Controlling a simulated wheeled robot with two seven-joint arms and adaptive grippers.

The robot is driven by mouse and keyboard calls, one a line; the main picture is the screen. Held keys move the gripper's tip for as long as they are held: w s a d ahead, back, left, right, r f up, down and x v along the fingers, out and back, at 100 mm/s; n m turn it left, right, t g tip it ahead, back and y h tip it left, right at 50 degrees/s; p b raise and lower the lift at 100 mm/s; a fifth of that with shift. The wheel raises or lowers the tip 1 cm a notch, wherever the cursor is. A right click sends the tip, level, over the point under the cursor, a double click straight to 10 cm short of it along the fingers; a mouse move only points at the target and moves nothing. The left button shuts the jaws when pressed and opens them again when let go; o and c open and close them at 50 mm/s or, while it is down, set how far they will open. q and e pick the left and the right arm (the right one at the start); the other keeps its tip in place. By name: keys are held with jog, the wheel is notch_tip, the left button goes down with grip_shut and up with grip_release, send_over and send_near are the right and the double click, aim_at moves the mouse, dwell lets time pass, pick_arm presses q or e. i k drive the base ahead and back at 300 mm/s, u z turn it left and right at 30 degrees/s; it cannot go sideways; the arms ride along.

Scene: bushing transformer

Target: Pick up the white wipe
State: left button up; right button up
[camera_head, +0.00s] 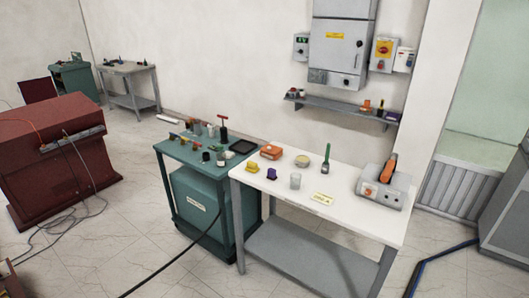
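I cannot pick out a white wipe for certain. A small whitish item (213,131) stands among the things on the green cart, too small to identify. A whitish translucent cup (295,181) stands on the white-topped table (345,205). Neither of my grippers is in view.
A dark red cabinet (60,160) stands left. A black cable crosses the open floor.

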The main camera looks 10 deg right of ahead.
aim_at(229, 154)
jog(key=z, duration=0.25)
jog(key=i, duration=0.8)
jog(key=u, duration=1.4)
